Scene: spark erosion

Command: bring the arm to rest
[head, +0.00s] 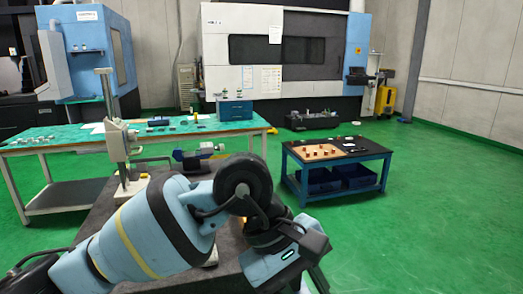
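My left arm (150,232) comes in from the lower left and is bent, with its dark wrist joint (243,182) near the middle. Its hand end (285,262), with a small green light, hangs down near the bottom edge. The fingertips are hidden or cut off, so I cannot tell whether the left gripper is open or shut, or whether it holds anything. My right arm and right gripper are not in view.
A dark slab (92,222) with a height-gauge stand (117,140) lies below and behind my arm. A green-topped bench (60,144) is at the left. A low blue table (372,153) with a tray of small reddish parts (305,155) stands right. Green floor (440,220) is clear there.

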